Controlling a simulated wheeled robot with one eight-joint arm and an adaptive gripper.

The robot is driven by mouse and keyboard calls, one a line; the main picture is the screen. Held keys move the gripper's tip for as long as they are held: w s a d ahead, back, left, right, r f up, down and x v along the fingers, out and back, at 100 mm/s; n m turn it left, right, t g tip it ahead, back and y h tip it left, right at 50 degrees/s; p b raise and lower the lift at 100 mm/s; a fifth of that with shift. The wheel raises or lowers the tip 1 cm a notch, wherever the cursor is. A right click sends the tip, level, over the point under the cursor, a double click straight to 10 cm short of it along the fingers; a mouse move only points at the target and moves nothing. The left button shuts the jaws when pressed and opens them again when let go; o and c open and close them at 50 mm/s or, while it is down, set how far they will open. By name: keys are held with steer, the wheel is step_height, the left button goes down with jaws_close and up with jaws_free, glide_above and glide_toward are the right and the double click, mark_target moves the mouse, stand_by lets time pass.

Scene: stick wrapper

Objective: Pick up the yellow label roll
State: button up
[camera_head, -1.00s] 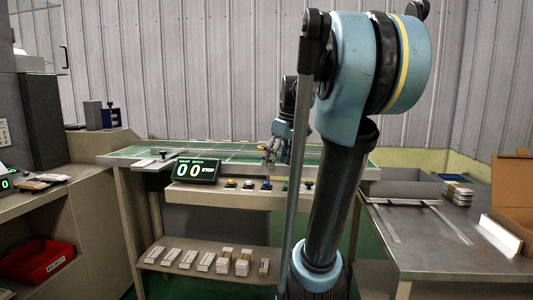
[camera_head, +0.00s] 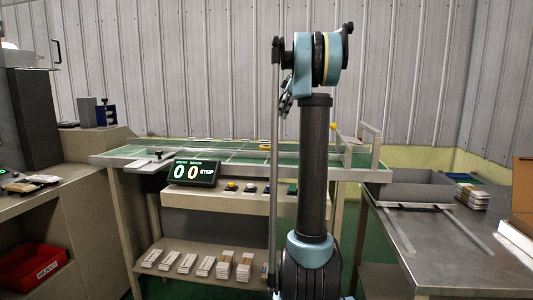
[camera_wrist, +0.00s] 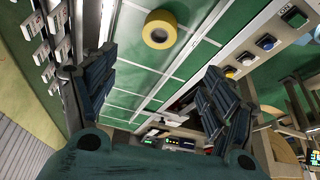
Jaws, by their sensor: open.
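The yellow label roll (camera_wrist: 160,29) lies on the green table surface (camera_wrist: 193,62) in the wrist view, with its centre hole showing. In the head view the yellow roll (camera_head: 265,147) is small and sits on the green-topped table (camera_head: 215,149), just left of my arm. My gripper (camera_wrist: 158,88) is open and empty, with its two dark fingers spread wide at left and right. The roll shows beyond the fingertips, near the top of the wrist view, apart from both fingers. In the head view my gripper (camera_head: 286,103) is partly hidden by my arm, above the table.
A counter display (camera_head: 193,172) and a row of buttons (camera_head: 250,187) stand along the table's front. A metal frame with a yellow knob (camera_head: 333,127) rises at its right end. Stacked packs (camera_head: 225,263) lie on the shelf below. A grey tray (camera_head: 415,187) stands at right.

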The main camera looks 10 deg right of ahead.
mark_target(267, 146)
steer(key=x, duration=1.7)
steer(key=shift+w+d+f, duration=0.1)
steer(key=shift+d+f, duration=0.05)
steer(key=shift+d, duration=0.15)
steer(key=c, duration=1.1)
